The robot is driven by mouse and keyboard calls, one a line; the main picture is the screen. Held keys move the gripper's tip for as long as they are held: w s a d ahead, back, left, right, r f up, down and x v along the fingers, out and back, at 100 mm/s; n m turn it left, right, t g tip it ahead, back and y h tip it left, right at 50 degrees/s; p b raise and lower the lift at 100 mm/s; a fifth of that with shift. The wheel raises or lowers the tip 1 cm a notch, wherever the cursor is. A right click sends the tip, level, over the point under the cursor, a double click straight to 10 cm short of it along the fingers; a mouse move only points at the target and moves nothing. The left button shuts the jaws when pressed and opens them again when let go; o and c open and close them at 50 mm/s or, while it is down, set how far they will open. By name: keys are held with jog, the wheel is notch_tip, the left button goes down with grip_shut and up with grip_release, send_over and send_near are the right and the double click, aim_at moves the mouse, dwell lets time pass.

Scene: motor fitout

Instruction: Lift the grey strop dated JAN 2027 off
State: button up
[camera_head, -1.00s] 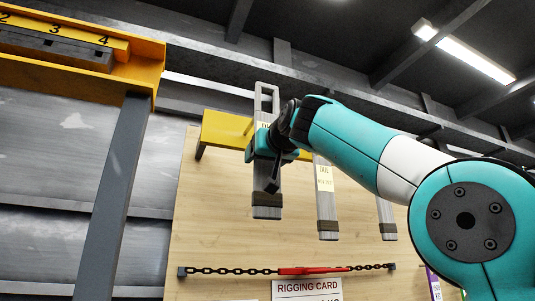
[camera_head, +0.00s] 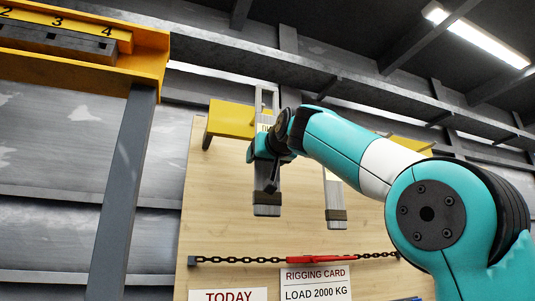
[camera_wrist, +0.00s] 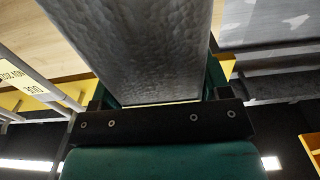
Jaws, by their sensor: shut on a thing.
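My gripper (camera_head: 266,150) is shut on a grey strop (camera_head: 267,196) and holds it upright in front of the wooden board. Its long loop shows above the jaws and its dark-banded lower end hangs below. A pale tag on it is mostly hidden by the gripper, so its date cannot be read. In the wrist view the strop's grey webbing (camera_wrist: 140,45) runs between the jaws, with my gripper (camera_wrist: 155,108) across its lower end. Whether the loop touches the yellow bracket (camera_head: 231,119) or its peg cannot be told.
Another grey strop (camera_head: 334,200) hangs to the right, partly behind my arm. Below are a chain with a red middle (camera_head: 300,260) and a rigging card (camera_head: 316,284). A yellow rack (camera_head: 150,55) on a grey post stands at the left. A second yellow bracket (camera_head: 412,146) shows behind my arm.

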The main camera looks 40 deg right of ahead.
jog(key=f+p+x, duration=0.1)
jog(key=p+x, duration=0.2)
jog(key=x, duration=0.5)
dwell(0.9)
jog(key=shift+f, duration=0.1)
jog(key=shift+s, duration=0.2)
jog(key=shift+s+a+r, duration=0.15)
jog(key=shift+s+r, duration=0.25)
jog(key=shift+s, duration=0.15)
jog(key=shift+b+v, duration=1)
jog(key=shift+v, duration=1.15)
